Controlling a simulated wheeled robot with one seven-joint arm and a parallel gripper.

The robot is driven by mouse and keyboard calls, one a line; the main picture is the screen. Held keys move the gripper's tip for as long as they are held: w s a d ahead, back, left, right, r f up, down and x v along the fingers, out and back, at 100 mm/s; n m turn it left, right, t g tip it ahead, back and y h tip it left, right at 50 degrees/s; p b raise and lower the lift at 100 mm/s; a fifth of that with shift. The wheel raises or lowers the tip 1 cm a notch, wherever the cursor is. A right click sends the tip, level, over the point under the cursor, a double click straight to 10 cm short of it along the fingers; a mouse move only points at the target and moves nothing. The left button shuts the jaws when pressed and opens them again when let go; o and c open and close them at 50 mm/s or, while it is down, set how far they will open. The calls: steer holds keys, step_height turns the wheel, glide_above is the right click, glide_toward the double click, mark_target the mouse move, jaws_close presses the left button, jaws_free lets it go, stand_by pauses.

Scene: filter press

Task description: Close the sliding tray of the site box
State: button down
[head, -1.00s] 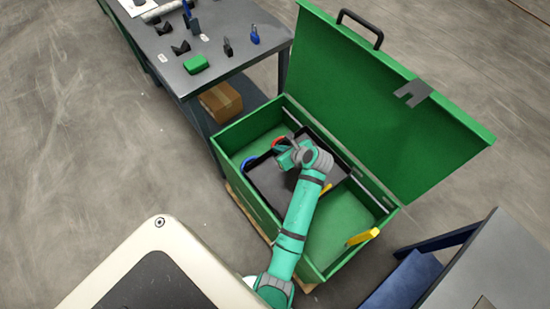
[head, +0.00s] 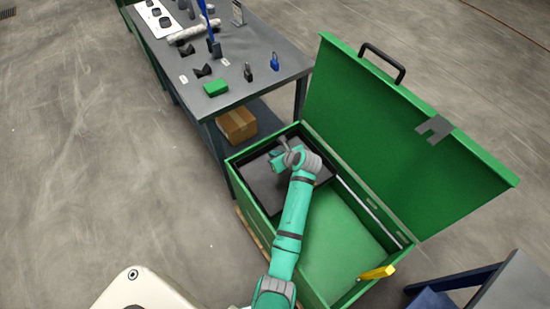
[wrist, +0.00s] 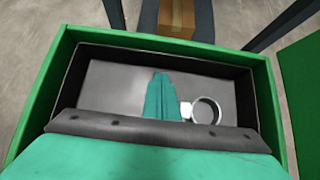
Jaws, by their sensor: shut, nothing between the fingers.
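The green site box (head: 249,212) stands with its lid (head: 390,140) raised. The black sliding tray (head: 262,185) sits at the far left end of the box, by the end wall. It also fills much of the wrist view (wrist: 105,82), where its far wall lies close along the box's green rim. My gripper (head: 278,165) reaches down into the tray. In the wrist view its teal fingers (wrist: 160,95) are together with nothing between them. A pale ring (wrist: 206,110) shows beside the fingers. My arm hides part of the tray.
The box's right part shows a bare green floor (head: 340,235). A yellow piece (head: 377,272) is at its near right rim. A grey workbench (head: 240,85) with small items stands behind left, with a cardboard box (head: 237,125) on its shelf.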

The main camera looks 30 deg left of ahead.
steer(key=shift+d, duration=0.1)
steer(key=d, duration=0.2)
steer(key=s+d, duration=0.1)
steer(key=d, duration=0.1)
steer(key=shift+s+d+f, duration=0.1)
steer(key=shift+s+d, duration=0.05)
steer(key=shift+d, duration=0.05)
steer(key=v, duration=0.9)
steer(key=shift+r, duration=0.4)
steer(key=shift+s+a, duration=0.1)
steer(key=shift+s, duration=0.05)
